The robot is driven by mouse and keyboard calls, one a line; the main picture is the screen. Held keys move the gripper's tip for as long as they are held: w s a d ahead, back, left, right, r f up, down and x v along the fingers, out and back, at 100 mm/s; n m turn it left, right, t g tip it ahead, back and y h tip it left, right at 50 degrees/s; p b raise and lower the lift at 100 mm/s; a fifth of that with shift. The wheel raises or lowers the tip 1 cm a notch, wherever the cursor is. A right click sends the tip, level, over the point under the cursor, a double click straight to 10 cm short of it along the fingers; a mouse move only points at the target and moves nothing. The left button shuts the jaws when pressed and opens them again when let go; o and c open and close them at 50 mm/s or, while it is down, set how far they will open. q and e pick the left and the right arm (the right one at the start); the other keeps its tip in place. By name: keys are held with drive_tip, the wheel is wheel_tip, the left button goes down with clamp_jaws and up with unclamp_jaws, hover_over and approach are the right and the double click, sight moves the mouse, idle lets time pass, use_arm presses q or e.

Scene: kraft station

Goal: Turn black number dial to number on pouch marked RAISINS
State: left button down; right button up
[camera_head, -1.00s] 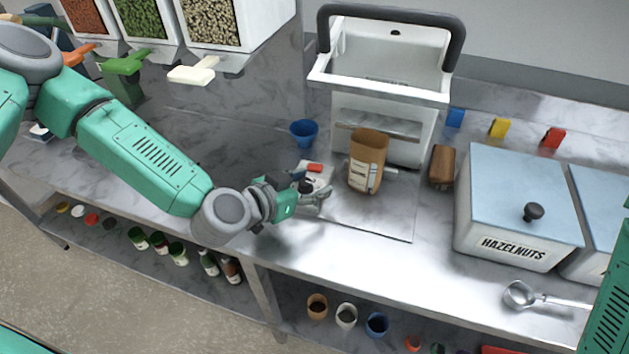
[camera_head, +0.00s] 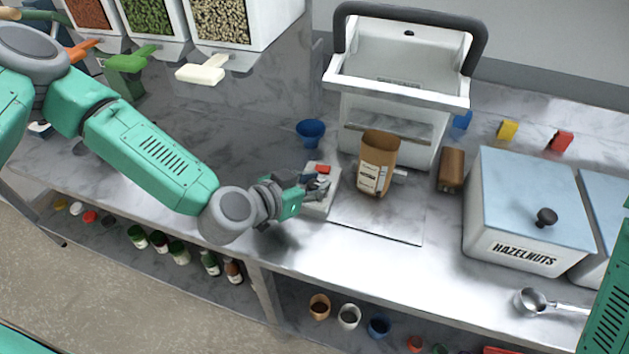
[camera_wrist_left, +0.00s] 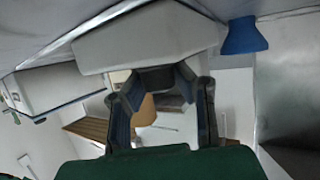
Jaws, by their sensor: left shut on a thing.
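The kraft pouch (camera_head: 380,150) stands upright and open-topped on the steel plate in front of the white machine. Its white label faces me, but the print is too small to read. A small pale control box (camera_head: 319,208) with a red part on top sits left of the pouch. My right gripper is out of view.
The white machine (camera_head: 392,105) with a dark handle stands behind the pouch. A blue cup (camera_head: 310,132) is behind the box, a brown block (camera_head: 451,169) right of the pouch. The HAZELNUTS bin (camera_head: 525,210) and a metal scoop (camera_head: 530,300) are at right.

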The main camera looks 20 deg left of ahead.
sight(309, 188)
use_arm(q)
drive_tip(key=shift+s+d+f, duration=0.1)
drive_tip(key=shift+s+f, duration=0.05)
drive_tip(key=shift+s, duration=0.15)
drive_tip(key=shift+s+f, duration=0.1)
drive_tip(key=shift+f, duration=0.1)
idle(0.8)
drive_tip(key=c, duration=1.4)
unclamp_jaws()
drive_tip(key=shift+o, duration=0.9)
drive_tip(key=shift+s+a+r, duration=0.1)
drive_tip(key=shift+a, duration=0.15)
drive_tip(key=shift+s+r, duration=0.1)
drive_tip(key=shift+w+a, duration=0.2)
drive_tip(key=shift+s+a, duration=0.1)
drive_tip(key=v, duration=0.6)
drive_tip(key=shift+s+r, duration=0.15)
drive_tip(key=shift+s, duration=0.1)
drive_tip(key=shift+s+a+r, duration=0.15)
drive_tip(key=shift+s+a, duration=0.1)
drive_tip(key=shift+s, duration=0.1)
